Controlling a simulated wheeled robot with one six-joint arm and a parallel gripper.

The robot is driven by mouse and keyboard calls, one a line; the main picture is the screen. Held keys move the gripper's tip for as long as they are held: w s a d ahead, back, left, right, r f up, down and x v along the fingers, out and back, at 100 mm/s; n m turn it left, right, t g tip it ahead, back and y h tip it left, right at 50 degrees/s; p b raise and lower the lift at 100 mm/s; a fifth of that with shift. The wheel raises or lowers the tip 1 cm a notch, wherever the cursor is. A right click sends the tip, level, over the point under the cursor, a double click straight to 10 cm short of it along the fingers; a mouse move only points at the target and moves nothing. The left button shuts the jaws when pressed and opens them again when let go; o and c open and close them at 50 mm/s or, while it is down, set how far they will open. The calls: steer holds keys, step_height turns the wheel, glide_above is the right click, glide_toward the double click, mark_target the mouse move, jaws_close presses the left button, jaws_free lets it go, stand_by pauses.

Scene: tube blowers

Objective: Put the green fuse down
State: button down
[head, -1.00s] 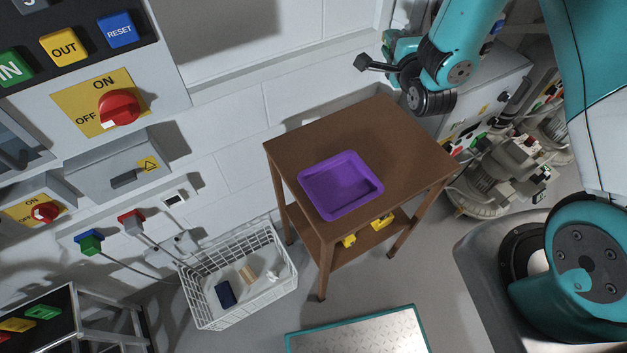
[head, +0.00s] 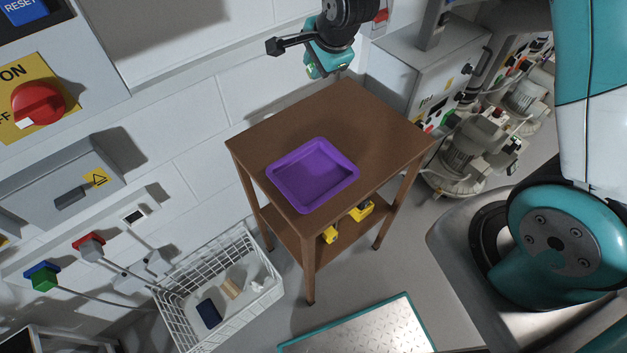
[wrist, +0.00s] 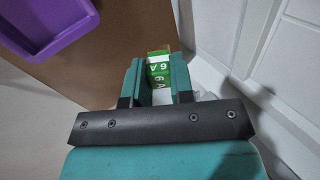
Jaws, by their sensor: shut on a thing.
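The green fuse (wrist: 159,72), a green and white block marked "6 A", is between the two teal fingers of my gripper (wrist: 157,82) in the wrist view. My gripper is shut on it. In the head view my gripper (head: 314,70) is near the back corner of the brown wooden table (head: 375,118), and only a little green shows at its tip. In the wrist view the fuse is seen over the table's edge, beside the wall. I cannot tell its height over the table.
A purple tray (head: 292,197) sits on the table, and bare tabletop surrounds it. A white wire basket (head: 222,318) with small items stands on the floor to the left. Yellow things (head: 360,211) lie on the lower shelf. A grey machine cabinet (head: 408,75) stands right of the table.

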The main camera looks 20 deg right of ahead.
mark_target(324, 168)
steer(key=s+a+r+n+g+h+b, duration=0.1)
steer(key=s+a+r+g+b, duration=0.15)
steer(key=s+g, duration=0.55)
steer(key=f, duration=0.6)
steer(key=s+f+t, duration=0.1)
steer(key=f, duration=0.6)
steer(key=s+f+t, duration=0.1)
steer(key=f, duration=0.6)
steer(key=shift+d+f, duration=0.1)
steer(key=shift+d, duration=0.25)
steer(key=c, duration=1)
jaws_free()
